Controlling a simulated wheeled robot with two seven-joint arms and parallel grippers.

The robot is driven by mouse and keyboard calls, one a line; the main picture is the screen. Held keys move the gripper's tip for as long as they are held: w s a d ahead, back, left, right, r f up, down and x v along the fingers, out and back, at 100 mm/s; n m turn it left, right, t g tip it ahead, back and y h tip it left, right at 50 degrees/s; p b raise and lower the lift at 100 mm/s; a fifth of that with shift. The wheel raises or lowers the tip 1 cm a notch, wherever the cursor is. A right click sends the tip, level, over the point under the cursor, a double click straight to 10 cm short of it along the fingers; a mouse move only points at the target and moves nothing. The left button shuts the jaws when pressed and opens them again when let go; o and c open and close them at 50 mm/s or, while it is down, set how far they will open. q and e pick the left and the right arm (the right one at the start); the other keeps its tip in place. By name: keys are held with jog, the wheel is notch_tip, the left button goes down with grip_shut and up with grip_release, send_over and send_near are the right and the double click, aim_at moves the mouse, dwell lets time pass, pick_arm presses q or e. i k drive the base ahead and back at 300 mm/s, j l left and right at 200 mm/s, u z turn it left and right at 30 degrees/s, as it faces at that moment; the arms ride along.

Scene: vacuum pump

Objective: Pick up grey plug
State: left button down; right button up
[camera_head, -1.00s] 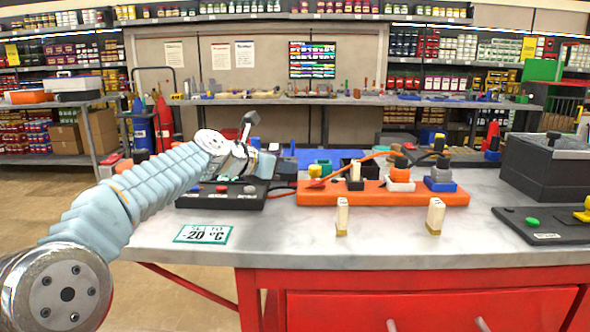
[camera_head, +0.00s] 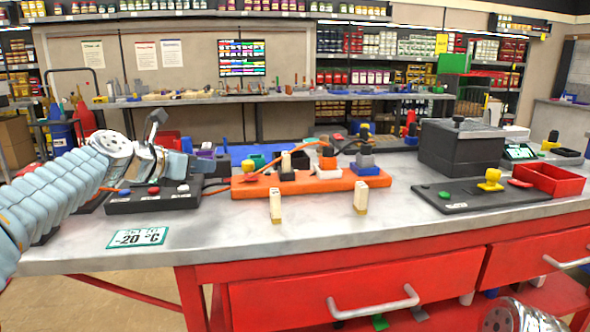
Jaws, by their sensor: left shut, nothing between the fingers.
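A grey plug-like block (camera_head: 366,160) stands at the right end of the orange board (camera_head: 320,182), on a blue base, with a dark cable near its top. I take it for the grey plug. My left gripper (camera_head: 184,165) is shut and empty, low over the black panel left of the orange board, well apart from the grey block. Its fingertips are small and partly lost against the things behind. My right gripper is out of view; only a metallic part of my right arm shows at the bottom right.
The black panel (camera_head: 150,203) has buttons. Two small white upright blocks (camera_head: 276,205) (camera_head: 361,198) stand in front of the orange board. A dark box (camera_head: 460,150), a black panel with a yellow knob (camera_head: 491,180) and a red tray (camera_head: 547,179) are at right. The front tabletop is mostly clear.

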aim_at(364, 159)
jog(key=k, duration=0.95)
